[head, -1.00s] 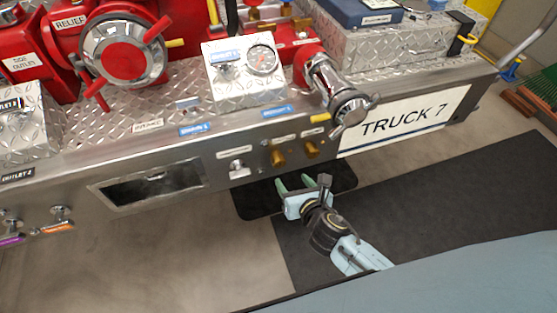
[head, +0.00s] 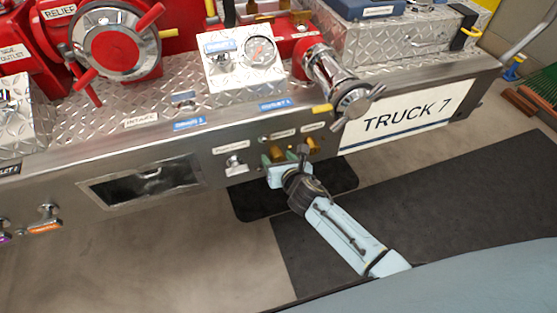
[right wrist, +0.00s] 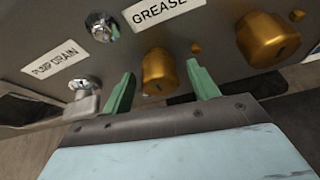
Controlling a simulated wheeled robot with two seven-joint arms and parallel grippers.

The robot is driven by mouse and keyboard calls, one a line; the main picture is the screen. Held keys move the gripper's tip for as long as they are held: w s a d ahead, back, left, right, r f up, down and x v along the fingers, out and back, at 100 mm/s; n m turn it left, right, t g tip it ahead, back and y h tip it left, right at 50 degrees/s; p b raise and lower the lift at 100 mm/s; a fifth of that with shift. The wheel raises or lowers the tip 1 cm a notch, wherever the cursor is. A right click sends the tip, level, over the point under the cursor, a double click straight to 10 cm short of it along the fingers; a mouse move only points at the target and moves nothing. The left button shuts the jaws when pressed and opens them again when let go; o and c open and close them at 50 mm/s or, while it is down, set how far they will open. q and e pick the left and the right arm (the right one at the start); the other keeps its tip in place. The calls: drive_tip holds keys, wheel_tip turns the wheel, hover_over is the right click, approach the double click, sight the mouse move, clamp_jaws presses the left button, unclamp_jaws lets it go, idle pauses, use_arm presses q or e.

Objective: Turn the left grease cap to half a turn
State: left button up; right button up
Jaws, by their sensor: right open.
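The left grease cap (right wrist: 158,72) is a brass knob with a dark slot, on the steel panel under the GREASE label (right wrist: 163,8). My right gripper (right wrist: 160,78) is open, with one green finger on each side of this cap. Small gaps seem to show between cap and fingers; I cannot tell whether either touches. In the head view my right gripper (head: 286,160) is at the panel front and hides part of the left cap (head: 277,149). My left gripper is in neither current view.
The right brass cap (right wrist: 265,40) sits close beside the right finger. A chrome pump drain knob (right wrist: 83,88) is at the left. A chrome outlet (head: 352,98) with handles projects above the caps. Open floor and a dark mat (head: 430,190) lie in front.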

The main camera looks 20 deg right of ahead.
drive_tip(key=c, duration=1)
